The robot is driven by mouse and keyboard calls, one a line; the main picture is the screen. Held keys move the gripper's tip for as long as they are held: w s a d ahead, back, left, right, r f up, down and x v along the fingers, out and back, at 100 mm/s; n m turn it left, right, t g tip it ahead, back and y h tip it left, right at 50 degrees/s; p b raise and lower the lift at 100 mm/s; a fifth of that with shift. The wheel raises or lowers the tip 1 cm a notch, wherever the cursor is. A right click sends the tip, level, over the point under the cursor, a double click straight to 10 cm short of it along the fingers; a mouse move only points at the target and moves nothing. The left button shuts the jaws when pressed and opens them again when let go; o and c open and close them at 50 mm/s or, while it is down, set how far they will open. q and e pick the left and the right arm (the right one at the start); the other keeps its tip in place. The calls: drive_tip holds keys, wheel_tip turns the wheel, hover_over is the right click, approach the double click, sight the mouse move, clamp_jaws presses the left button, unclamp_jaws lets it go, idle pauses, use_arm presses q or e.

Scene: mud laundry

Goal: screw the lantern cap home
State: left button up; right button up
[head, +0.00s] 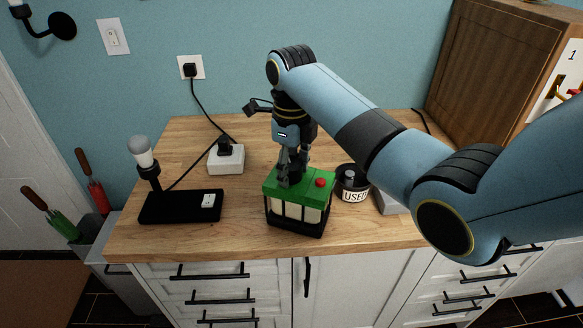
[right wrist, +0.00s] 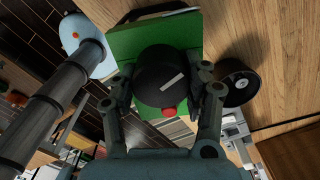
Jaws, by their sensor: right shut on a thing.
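The lantern (head: 297,213) stands upright on the wooden counter, with a green top, pale panels, a black frame and a red button (head: 320,182). In the right wrist view its green top (right wrist: 120,42) lies behind the lantern cap (right wrist: 160,75), a round black knob with a white line. My right gripper (head: 292,176) reaches down onto the green top. In the right wrist view its two fingers (right wrist: 165,88) are shut on the cap from both sides. In the head view the fingers mostly hide the cap. I cannot tell how deep it is seated. My left gripper is not in view.
A dark cup marked USED (head: 354,188) stands just right of the lantern. A black base (head: 180,207) with a bulb lamp (head: 143,153) and a white socket block (head: 226,159) with a cord are to the left. The counter's front edge (head: 270,254) is close to the lantern.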

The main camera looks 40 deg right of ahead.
drive_tip(key=m, duration=0.1)
drive_tip(key=f+m, duration=0.1)
drive_tip(key=shift+s+m, duration=0.3)
drive_tip(key=shift+m, duration=0.1)
drive_tip(key=o, duration=1.5)
drive_tip(key=shift+w+f, duration=0.1)
drive_tip(key=shift+w, duration=0.15)
drive_tip(key=shift+d, duration=0.1)
drive_tip(key=shift+s, duration=0.1)
drive_tip(key=c, duration=0.4)
drive_tip(key=shift+w+r, duration=0.2)
drive_tip(key=shift+r, duration=3.55)
